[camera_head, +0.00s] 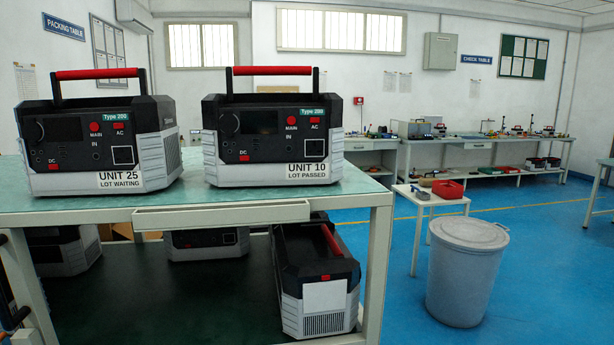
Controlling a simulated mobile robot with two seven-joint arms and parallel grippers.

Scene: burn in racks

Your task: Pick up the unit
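Two power units with red carry handles stand upright on the green table top (350,202). The left one, Unit 25 (70,150), is labelled "Type 200" and "LOT WAITING". The right one, Unit 10 (270,150), is labelled "Type 200" and "LOT PASSED". They stand apart with a narrow gap between them, and both handles are raised and clear. On the dark lower shelf (170,300) are more units, including one at the right (315,285) with a red handle. Neither of my grippers shows in the head view.
A grey lidded bin (465,270) stands on the blue floor right of the table. A long bench (490,142) runs along the back wall. Open floor lies at the right. A dark object is cut off at lower left.

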